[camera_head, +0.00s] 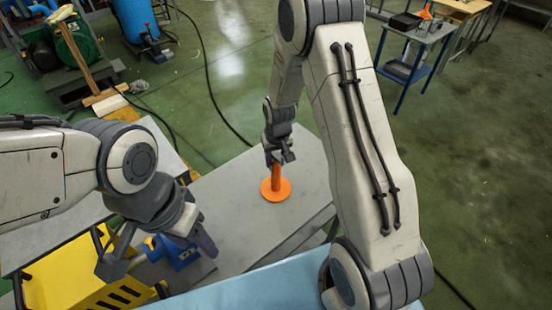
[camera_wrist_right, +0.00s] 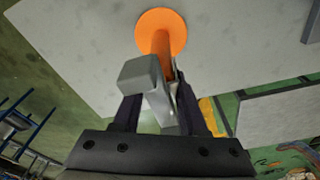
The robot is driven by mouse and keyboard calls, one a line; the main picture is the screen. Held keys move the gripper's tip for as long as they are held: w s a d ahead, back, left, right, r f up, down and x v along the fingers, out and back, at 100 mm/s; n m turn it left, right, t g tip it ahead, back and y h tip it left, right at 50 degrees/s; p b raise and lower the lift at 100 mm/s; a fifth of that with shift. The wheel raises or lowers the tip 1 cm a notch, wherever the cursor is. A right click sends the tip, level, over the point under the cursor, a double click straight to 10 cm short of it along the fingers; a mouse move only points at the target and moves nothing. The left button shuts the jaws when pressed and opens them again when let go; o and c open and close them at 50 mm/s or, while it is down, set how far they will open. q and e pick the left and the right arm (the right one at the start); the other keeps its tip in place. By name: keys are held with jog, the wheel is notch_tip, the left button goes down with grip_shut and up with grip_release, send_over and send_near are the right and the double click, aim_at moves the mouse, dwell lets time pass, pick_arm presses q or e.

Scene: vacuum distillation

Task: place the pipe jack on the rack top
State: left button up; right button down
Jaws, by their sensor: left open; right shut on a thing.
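The pipe jack (camera_head: 275,189) has an orange round base and stem, and it is upright over the grey top (camera_head: 235,205). I cannot tell whether its base touches that surface. My right gripper (camera_head: 278,155) is above it, shut on its upper part. In the right wrist view the orange base (camera_wrist_right: 160,30) is beyond the fingers, and a grey head piece (camera_wrist_right: 150,85) is between them. My left gripper (camera_head: 158,250) is open at the lower left, with its fingers apart above a blue item. I cannot tell which surface is the rack top.
The blue item (camera_head: 172,250) sits on the grey top's near left part, beside a yellow slotted piece (camera_head: 85,280). A light blue surface (camera_head: 255,290) lies in front. A blue-framed cart (camera_head: 415,50) stands at the back right. The grey top around the jack is clear.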

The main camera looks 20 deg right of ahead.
jog(key=shift+c, duration=2.2)
grip_release()
jog(key=shift+f, duration=0.1)
jog(key=shift+r, duration=0.55)
jog(key=r, duration=0.3)
jog(key=s+r+b, duration=0.1)
jog(key=r, duration=0.6)
jog(key=shift+s+r+b, duration=0.15)
jog(key=shift+s+b, duration=0.15)
jog(key=s+a+r+n, duration=0.2)
jog(key=s+a+r, duration=0.1)
jog(key=s+a, duration=0.35)
jog(key=s+a+r+n, duration=0.35)
jog(key=s+a, duration=0.25)
jog(key=s, duration=0.2)
jog(key=s+a+n+g+y, duration=0.1)
jog(key=s+a+n, duration=0.1)
jog(key=s, duration=1)
jog(key=shift+r+g, duration=0.3)
jog(key=shift+r, duration=0.1)
